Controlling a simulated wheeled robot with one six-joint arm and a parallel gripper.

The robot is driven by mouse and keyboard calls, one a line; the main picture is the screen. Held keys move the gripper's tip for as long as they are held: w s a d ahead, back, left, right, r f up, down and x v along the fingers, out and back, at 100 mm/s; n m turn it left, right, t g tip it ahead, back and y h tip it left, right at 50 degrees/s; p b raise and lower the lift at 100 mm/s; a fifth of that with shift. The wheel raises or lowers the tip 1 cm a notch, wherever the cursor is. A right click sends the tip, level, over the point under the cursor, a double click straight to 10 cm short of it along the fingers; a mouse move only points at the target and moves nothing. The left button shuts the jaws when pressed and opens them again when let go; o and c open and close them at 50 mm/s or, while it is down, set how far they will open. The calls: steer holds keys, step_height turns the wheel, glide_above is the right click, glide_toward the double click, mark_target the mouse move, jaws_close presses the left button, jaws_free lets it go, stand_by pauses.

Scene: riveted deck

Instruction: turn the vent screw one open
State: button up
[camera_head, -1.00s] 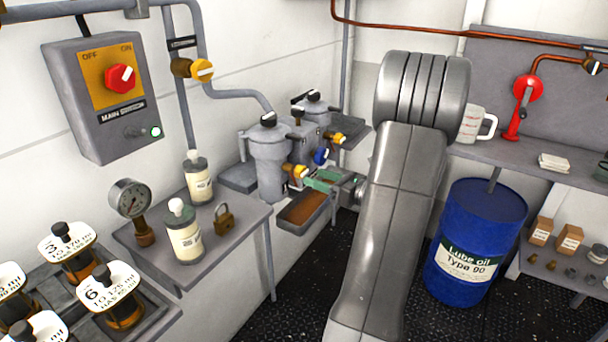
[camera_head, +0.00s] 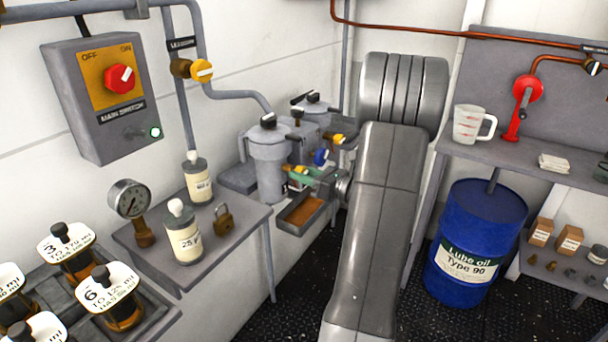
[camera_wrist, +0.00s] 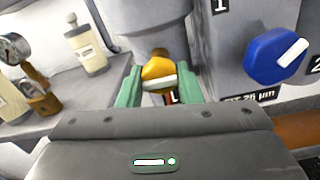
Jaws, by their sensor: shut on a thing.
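The yellow vent screw knob (camera_wrist: 158,74) sits on the front of the left grey filter housing (camera_head: 268,160) and has a white bar that lies roughly level in the wrist view. My gripper (camera_wrist: 158,88) has a green finger on each side of the knob and is shut on it. A small dark label under the knob is partly hidden. In the head view the gripper (camera_head: 301,176) is small and partly behind my own arm, and the knob (camera_head: 300,169) shows just above the fingers.
A blue knob (camera_wrist: 277,57) with a white pointer is close on the right. Another yellow knob (camera_head: 339,139) is farther back. An open tray (camera_head: 303,214) hangs below. The small table (camera_head: 215,250) holds bottles, a gauge and a padlock (camera_head: 223,217).

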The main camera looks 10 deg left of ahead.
steer(key=n+b, duration=0.1)
steer(key=n, duration=0.1)
steer(key=n+b, duration=0.1)
steer(key=b, duration=0.1)
steer(key=shift+f+n, duration=0.2)
steer(key=shift+n, duration=0.2)
steer(key=n+b, duration=0.4)
steer(key=shift+n+b, duration=0.3)
steer(key=n+b, duration=0.5)
steer(key=shift+w+b, duration=0.1)
steer(key=shift+b, duration=0.25)
steer(key=n+b, duration=0.4)
steer(key=shift+r, duration=0.15)
steer(key=shift+n, duration=0.3)
steer(key=o, duration=1)
steer(key=shift+r, duration=0.1)
steer(key=p+v, duration=0.2)
steer(key=v, duration=1.2)
steer(key=shift+p, duration=0.3)
